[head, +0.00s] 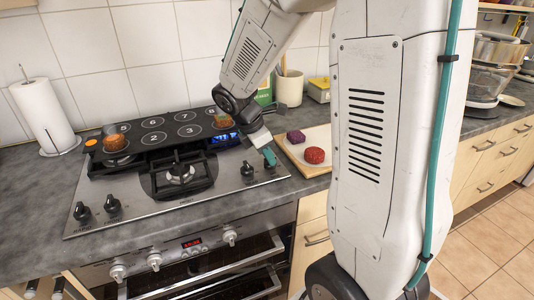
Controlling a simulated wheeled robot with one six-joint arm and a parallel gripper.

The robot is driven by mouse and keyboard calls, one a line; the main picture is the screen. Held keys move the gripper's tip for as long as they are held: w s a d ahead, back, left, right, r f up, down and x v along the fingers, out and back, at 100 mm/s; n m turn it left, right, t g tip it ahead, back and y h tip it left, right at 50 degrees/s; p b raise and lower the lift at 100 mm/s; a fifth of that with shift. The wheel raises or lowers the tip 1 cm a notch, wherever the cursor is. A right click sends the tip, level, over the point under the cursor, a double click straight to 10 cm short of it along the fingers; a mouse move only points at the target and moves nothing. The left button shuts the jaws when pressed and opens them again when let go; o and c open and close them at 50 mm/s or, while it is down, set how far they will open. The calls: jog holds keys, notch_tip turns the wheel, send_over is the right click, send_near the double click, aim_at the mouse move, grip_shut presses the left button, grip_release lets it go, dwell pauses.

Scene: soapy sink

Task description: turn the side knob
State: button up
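The steel cooktop (150,213) has black knobs on its top at both sides. Two knobs stand at the left, one (82,211) nearer the edge and another (112,203) beside it. At the right, a black knob (247,170) stands clear in view. My gripper (268,155) points down at the cooktop's right edge, just right of that knob. Its teal tip overlaps a dark shape there, so I cannot tell whether it touches anything. The gap between the fingers is hidden. Which knob is the side knob is not clear from this view.
A black numbered panel (152,138) with brown and orange items lies behind the burner. A board (300,141) with a red and a purple item is to the right. A paper towel roll (44,116) stands left. Oven knobs (154,261) line the front. My arm hides the right middle.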

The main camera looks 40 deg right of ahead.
grip_shut()
jog(key=shift+m, duration=0.3)
jog(key=m+g, duration=0.1)
jog(key=m, duration=0.2)
jog(key=shift+w+y, duration=0.2)
jog(key=shift+y, duration=0.1)
jog(key=m+g, duration=0.1)
jog(key=m, duration=0.1)
jog(key=m+y, duration=0.1)
jog(key=m, duration=0.2)
jog(key=shift+w+d+g, duration=0.1)
jog(key=shift+d+g, duration=0.1)
jog(key=shift+g, duration=0.2)
jog(key=m+y, duration=0.2)
jog(key=m, duration=0.2)
jog(key=shift+d+m, duration=0.15)
jog(key=shift+m, duration=0.15)
jog(key=m+y, duration=0.1)
jog(key=m, duration=0.3)
jog(key=shift+d+m+y, duration=0.2)
jog(key=shift+m+y, duration=0.1)
jog(key=shift+y, duration=0.1)
